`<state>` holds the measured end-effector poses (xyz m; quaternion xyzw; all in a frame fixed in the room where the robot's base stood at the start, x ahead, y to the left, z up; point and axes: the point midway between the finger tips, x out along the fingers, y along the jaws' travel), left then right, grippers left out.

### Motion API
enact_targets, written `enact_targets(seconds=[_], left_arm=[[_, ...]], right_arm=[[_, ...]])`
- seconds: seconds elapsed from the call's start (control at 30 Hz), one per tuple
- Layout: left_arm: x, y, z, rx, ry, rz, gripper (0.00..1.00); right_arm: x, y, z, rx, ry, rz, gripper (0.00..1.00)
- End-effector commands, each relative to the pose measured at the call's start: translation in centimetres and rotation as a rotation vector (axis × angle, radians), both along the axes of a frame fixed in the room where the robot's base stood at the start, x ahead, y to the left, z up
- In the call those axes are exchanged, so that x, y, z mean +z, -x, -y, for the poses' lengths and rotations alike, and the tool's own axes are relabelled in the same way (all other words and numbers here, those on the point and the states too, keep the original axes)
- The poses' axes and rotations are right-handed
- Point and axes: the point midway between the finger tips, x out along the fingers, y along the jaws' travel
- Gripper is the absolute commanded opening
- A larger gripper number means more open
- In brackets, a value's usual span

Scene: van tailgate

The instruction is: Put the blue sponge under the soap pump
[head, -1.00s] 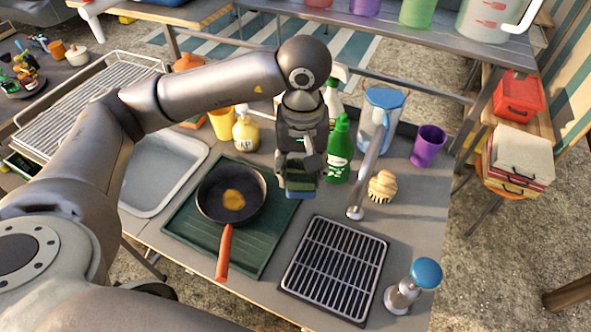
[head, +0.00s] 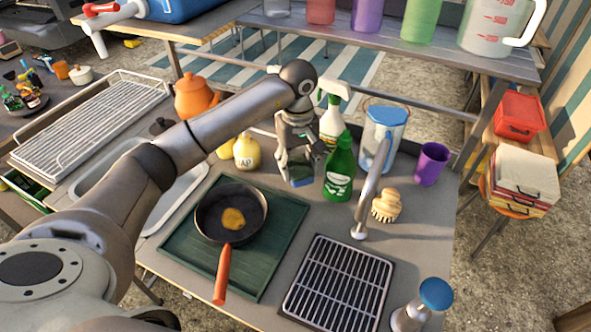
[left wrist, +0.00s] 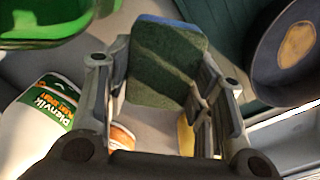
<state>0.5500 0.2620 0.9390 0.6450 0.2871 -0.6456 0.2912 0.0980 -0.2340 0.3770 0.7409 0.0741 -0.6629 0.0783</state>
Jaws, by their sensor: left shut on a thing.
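My left gripper (head: 298,172) is shut on the blue sponge (head: 301,180). In the left wrist view the sponge (left wrist: 166,65) shows a dark green face and a blue edge between the fingers. It is low near the counter; I cannot tell whether it touches. The yellow soap pump (head: 246,153), with part of a label visible, stands left of the gripper. Its top is hidden behind my arm. A yellow piece, likely the pump, shows beside the fingers in the left wrist view (left wrist: 187,133). My right gripper is not in view.
A green bottle (head: 340,172) stands close right of the gripper, a white spray bottle (head: 332,122) behind. A pan (head: 231,211) lies on a green mat in front. A tap (head: 371,190), pitcher (head: 383,135), brush (head: 387,205) and purple cup (head: 431,164) are to the right.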

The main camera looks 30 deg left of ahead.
Motion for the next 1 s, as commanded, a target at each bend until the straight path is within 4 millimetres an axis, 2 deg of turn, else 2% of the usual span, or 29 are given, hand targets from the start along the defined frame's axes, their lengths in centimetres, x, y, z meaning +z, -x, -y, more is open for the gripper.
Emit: enact_targets(seconds=[0.3, 0.5, 0.93, 0.97, 1.0], left_arm=[[-2.6, -1.3, -1.3, 0.0, 0.001, -0.003, 0.27], [-4.9, -1.2, -1.3, -0.001, 0.001, -0.002, 0.27], [-5.7, -1.3, -1.3, -0.001, -0.001, 0.001, 0.27], [-5.6, -1.3, -1.3, -0.001, 0.0, 0.001, 0.52], [-5.5, -1.3, -1.3, -0.001, 0.0, 0.001, 0.57]], right_arm=[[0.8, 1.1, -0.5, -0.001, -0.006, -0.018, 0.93], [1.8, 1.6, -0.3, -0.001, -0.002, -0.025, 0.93], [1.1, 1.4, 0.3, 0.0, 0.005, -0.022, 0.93], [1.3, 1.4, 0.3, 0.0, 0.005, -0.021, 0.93], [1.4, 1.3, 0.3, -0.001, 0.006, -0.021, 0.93]])
